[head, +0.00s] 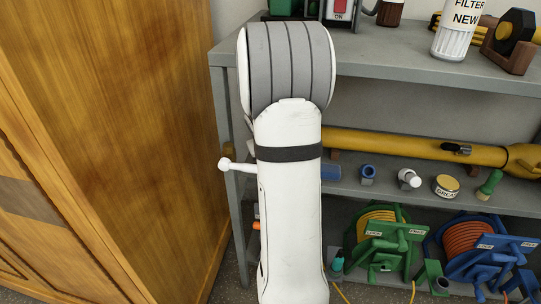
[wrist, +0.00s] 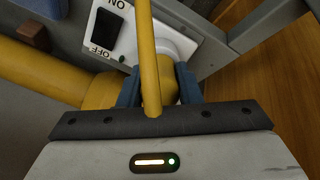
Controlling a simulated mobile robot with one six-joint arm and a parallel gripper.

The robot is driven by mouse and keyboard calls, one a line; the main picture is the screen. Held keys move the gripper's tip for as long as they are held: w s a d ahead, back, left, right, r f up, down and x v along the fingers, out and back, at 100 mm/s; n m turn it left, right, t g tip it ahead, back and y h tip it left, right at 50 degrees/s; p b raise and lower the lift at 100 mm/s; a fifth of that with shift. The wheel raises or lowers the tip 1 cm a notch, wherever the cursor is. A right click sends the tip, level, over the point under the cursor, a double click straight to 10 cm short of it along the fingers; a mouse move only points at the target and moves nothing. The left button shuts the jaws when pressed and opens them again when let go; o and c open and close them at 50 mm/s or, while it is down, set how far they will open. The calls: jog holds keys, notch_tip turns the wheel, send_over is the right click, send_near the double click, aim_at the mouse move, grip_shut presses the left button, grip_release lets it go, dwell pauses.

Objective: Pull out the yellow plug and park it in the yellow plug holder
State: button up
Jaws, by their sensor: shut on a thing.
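My gripper (wrist: 158,85) shows in the wrist view with its two blue fingers shut on the yellow plug (wrist: 168,84). A yellow cable (wrist: 148,40) rises from the plug across the middle of the view. Just behind the plug is a white round socket (wrist: 172,42) beside a dark ON/OFF switch (wrist: 105,32). I cannot tell whether the plug is seated in the socket or apart from it. In the head view my arm hides the gripper and the plug. I cannot make out a yellow plug holder in either view.
A grey shelf unit (head: 395,57) stands behind my arm. A thick yellow tube (head: 400,146) lies on its middle shelf, with small items before it. Green (head: 385,238) and blue (head: 480,250) cable reels stand below. A wooden cabinet (head: 110,120) closes off the left.

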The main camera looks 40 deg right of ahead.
grip_shut()
jog(key=shift+r, duration=0.1)
jog(key=shift+p+v, duration=1.35)
jog(key=shift+v, duration=1.35)
jog(key=shift+s, duration=0.1)
